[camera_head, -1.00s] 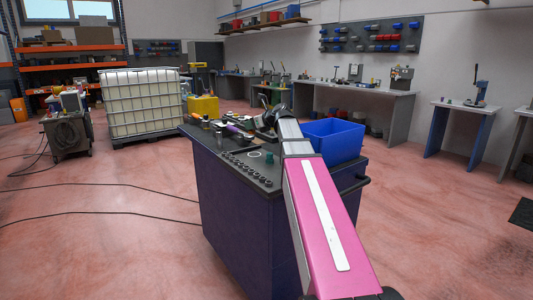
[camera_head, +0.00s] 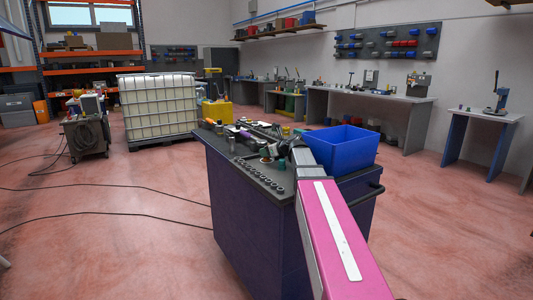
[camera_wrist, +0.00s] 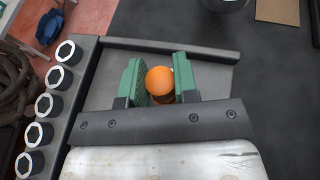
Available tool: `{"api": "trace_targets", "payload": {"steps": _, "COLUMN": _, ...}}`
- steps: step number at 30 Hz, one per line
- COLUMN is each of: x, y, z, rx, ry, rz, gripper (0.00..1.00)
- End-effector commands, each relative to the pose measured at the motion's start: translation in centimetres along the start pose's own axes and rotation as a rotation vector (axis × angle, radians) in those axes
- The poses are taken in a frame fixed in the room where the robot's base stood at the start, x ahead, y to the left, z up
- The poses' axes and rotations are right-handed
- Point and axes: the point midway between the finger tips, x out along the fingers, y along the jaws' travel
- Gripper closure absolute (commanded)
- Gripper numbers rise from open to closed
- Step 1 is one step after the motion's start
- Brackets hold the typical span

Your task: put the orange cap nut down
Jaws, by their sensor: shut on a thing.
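The orange cap nut (camera_wrist: 160,81) shows in the wrist view as a smooth orange dome. My gripper (camera_wrist: 160,84) is shut on it, with one green finger pad on each side. Below the dome, the nut's lower part is mostly hidden. The nut is over a grey metal surface with a raised dark rim (camera_wrist: 170,46); I cannot tell whether it touches that surface. In the head view my arm reaches over the dark workbench cart (camera_head: 250,215), and the nut cannot be made out clearly among the small items there.
A row of hex sockets (camera_wrist: 41,134) stands close on the left in the wrist view. In the head view, a blue bin (camera_head: 341,148) stands on the cart to the right of my arm. Tools and small parts crowd the far part of the cart top.

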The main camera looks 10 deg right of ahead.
Motion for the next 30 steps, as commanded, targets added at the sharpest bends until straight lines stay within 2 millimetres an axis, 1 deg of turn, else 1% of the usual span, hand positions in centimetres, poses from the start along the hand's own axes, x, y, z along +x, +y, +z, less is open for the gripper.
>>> {"api": "trace_targets", "payload": {"steps": 10, "x": 0.1, "y": 0.0, "z": -0.3, "rx": 0.0, "ry": -0.001, "rz": 0.0, "gripper": 1.0}}
{"api": "trace_targets", "payload": {"steps": 11, "x": 0.1, "y": 0.0, "z": -0.2, "rx": 0.0, "ry": -0.001, "rz": 0.0, "gripper": 0.62}}
{"api": "trace_targets", "payload": {"steps": 12, "x": 0.1, "y": 0.0, "z": -0.2, "rx": 0.0, "ry": -0.001, "rz": 0.0, "gripper": 0.49}}
{"api": "trace_targets", "payload": {"steps": 13, "x": 0.1, "y": 0.0, "z": -0.2, "rx": 0.0, "ry": -0.001, "rz": 0.0, "gripper": 0.47}}
{"api": "trace_targets", "payload": {"steps": 24, "x": -0.1, "y": 0.0, "z": 0.0, "rx": -0.001, "ry": -0.001, "rz": -0.001, "gripper": 0.47}}
{"api": "trace_targets", "payload": {"steps": 26, "x": -0.5, "y": 0.0, "z": -0.1, "rx": -0.001, "ry": -0.001, "rz": -0.001, "gripper": 0.47}}
{"api": "trace_targets", "payload": {"steps": 30, "x": -2.2, "y": 0.1, "z": -0.1, "rx": -0.001, "ry": -0.002, "rz": -0.003, "gripper": 0.47}}
